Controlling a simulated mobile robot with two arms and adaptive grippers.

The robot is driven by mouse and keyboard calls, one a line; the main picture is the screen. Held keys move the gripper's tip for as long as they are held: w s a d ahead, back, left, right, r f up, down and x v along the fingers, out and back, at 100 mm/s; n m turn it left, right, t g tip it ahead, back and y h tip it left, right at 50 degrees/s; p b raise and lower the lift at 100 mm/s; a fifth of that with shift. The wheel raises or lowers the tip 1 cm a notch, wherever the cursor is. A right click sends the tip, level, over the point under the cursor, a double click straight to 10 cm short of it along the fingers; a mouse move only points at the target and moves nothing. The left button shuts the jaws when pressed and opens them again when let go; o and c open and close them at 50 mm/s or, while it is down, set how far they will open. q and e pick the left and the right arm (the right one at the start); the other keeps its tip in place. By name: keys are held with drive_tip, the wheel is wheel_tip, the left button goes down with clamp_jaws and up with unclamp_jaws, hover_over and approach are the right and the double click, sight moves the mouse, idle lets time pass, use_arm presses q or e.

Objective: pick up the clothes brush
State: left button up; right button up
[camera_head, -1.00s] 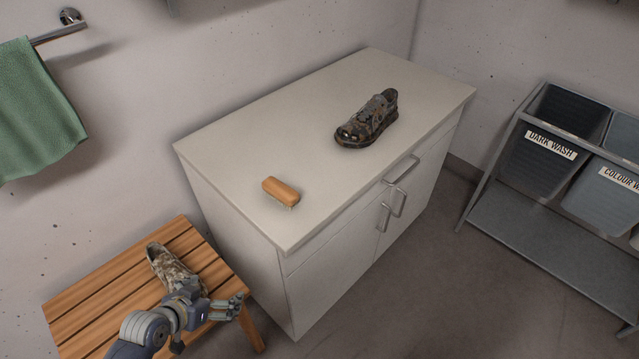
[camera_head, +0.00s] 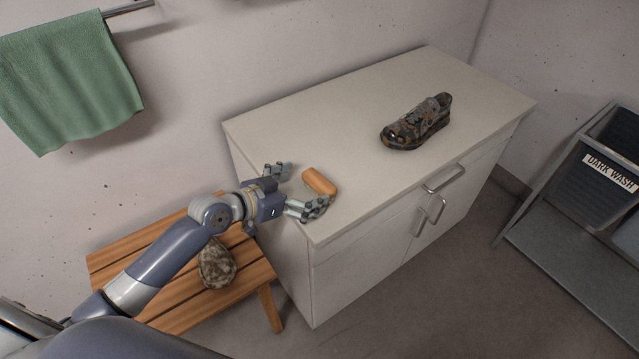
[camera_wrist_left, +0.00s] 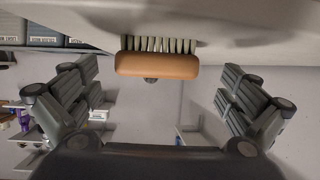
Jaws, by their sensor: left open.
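The clothes brush (camera_head: 319,182) has an orange-brown wooden back and pale bristles. It lies bristles down near the left front corner of the white cabinet top (camera_head: 370,130). My left gripper (camera_head: 292,188) is open at the cabinet's left edge, its fingers pointing toward the brush. In the left wrist view the brush (camera_wrist_left: 157,64) sits ahead, between the two spread fingers and apart from both. My right gripper is not in view.
A dark patterned shoe (camera_head: 416,122) stands farther back on the cabinet. Another shoe (camera_head: 217,264) lies on the slatted wooden bench (camera_head: 180,305) below my left arm. A green towel (camera_head: 75,80) hangs on the wall. A laundry rack (camera_head: 570,220) stands right.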

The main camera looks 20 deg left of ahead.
sight(313, 185)
use_arm(q)
drive_tip(key=shift+p+x, duration=0.45)
drive_tip(key=shift+x, duration=1.9)
drive_tip(key=shift+s+d+r, duration=0.1)
drive_tip(key=shift+d, duration=0.05)
drive_tip(key=c, duration=1)
